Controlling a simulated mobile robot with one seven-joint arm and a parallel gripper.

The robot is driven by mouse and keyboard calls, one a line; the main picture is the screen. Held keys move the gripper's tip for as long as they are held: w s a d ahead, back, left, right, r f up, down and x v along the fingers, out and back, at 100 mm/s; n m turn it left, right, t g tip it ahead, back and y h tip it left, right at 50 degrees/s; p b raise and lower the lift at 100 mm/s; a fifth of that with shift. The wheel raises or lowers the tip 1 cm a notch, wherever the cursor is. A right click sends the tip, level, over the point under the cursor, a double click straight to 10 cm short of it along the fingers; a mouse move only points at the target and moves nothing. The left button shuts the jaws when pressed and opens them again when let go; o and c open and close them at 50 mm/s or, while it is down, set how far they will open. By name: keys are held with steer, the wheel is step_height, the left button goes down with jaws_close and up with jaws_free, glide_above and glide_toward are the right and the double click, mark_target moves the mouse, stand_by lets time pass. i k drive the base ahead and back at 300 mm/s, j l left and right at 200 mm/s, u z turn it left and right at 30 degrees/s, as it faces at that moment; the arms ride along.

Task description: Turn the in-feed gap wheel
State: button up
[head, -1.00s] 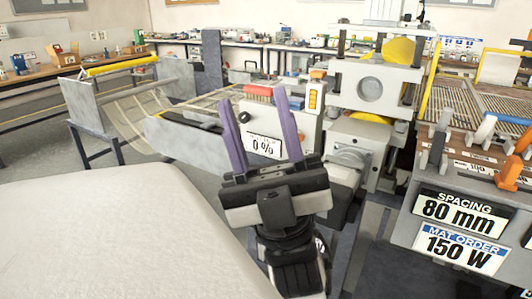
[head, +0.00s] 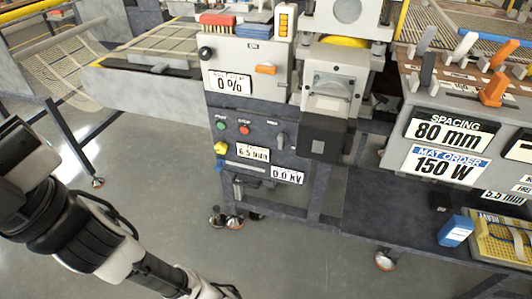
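The grey machine panel (head: 250,115) stands in the middle of the head view. It carries a gap display (head: 253,153) reading about 6.5 mm, a 0 % display (head: 228,82) and a 0.0 kV display (head: 287,175). A small dark control (head: 281,141) sits right of the gap display, and a yellow knob (head: 221,148) sits left of it. I cannot tell for sure which part is the in-feed gap wheel. My arm crosses the lower left, clear of the panel. My gripper's fingers are out of view.
A roller press (head: 332,85) stands right of the panel. The lever console (head: 450,110) shows spacing 80 mm and mat order 150 W. A blue box (head: 455,230) and a yellow tray (head: 492,240) lie on the low shelf. Open floor (head: 290,255) lies in front of the panel.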

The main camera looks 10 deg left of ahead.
mark_target(221, 147)
steer(key=u, duration=0.3)
steer(key=i+j+z, duration=0.6)
steer(key=j, duration=0.3)
steer(key=i, duration=0.05)
